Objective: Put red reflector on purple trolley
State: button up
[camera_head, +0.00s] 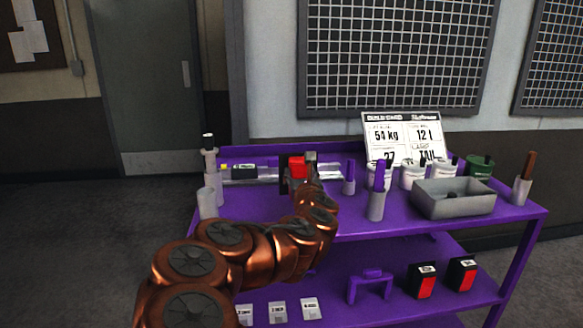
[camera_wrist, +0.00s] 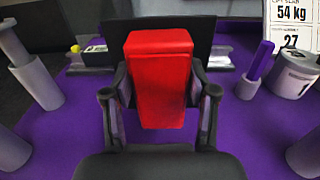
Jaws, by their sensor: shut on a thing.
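The red reflector (camera_head: 297,166) is a red block held at the end of my arm, over the back part of the purple trolley's top (camera_head: 255,203). In the wrist view the red reflector (camera_wrist: 159,75) stands upright between the two black fingers. My gripper (camera_wrist: 160,92) is shut on its sides. Purple trolley surface (camera_wrist: 240,150) shows around and below it. I cannot tell whether the reflector's lower end touches the top. My fingers are mostly hidden by the arm in the head view.
Grey posts (camera_head: 208,190) stand at the left, and a purple-topped cylinder (camera_head: 376,205) right of my arm. A grey tray (camera_head: 452,200), white tubs (camera_head: 412,175) and a sign (camera_head: 400,135) fill the right. Black boxes with red faces (camera_head: 422,281) sit on the lower shelf.

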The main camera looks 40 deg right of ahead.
jog(key=shift+w+d+f+p, duration=0.35)
jog(key=shift+w+d+f, duration=0.6)
jog(key=shift+w, duration=0.75)
jog(key=shift+w+d+f+p, duration=0.35)
jog(key=shift+w+d+f, duration=0.25)
jog(key=shift+w+d, duration=0.85)
jog(key=shift+w+d+f+p, duration=0.35)
jog(key=shift+w+d+f, duration=0.5)
jog(key=shift+w, duration=1.05)
jog(key=shift+f, duration=0.15)
jog(key=o, duration=1.4)
jog(key=shift+o, duration=0.2)
